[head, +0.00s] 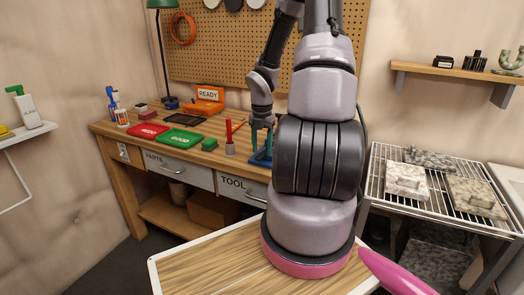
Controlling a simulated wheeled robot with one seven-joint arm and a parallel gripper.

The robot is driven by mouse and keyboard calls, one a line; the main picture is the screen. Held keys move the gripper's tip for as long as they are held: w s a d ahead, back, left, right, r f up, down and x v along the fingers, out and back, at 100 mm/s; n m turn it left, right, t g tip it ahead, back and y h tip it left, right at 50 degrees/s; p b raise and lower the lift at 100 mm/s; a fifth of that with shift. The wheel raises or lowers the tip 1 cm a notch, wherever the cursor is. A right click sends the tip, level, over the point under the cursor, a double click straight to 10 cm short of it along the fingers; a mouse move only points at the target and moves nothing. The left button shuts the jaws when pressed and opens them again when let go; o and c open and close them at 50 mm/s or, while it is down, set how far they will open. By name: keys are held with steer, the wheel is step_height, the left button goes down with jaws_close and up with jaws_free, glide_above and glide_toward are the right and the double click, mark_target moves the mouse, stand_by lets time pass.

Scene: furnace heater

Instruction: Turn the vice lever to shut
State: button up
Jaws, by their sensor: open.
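A blue vice-like fixture (261,159) stands on the workbench, right of its middle, in the head view. My arm and hand partly cover it, and I cannot make out its lever. My gripper (262,129) points down right above or at the fixture, with its fingers apart. The fingertips are small and overlap the blue parts in the picture, so I cannot tell whether they touch anything.
The wooden workbench (105,126) also holds a red tray (148,130), a green tray (180,137), a green block (210,144), a grey cup (230,149) and an orange READY box (207,101). A wire rack (425,200) with stone slabs stands at right.

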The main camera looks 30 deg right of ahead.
mark_target(262, 155)
step_height(262, 155, up, 10)
steer(key=shift+f, duration=0.2)
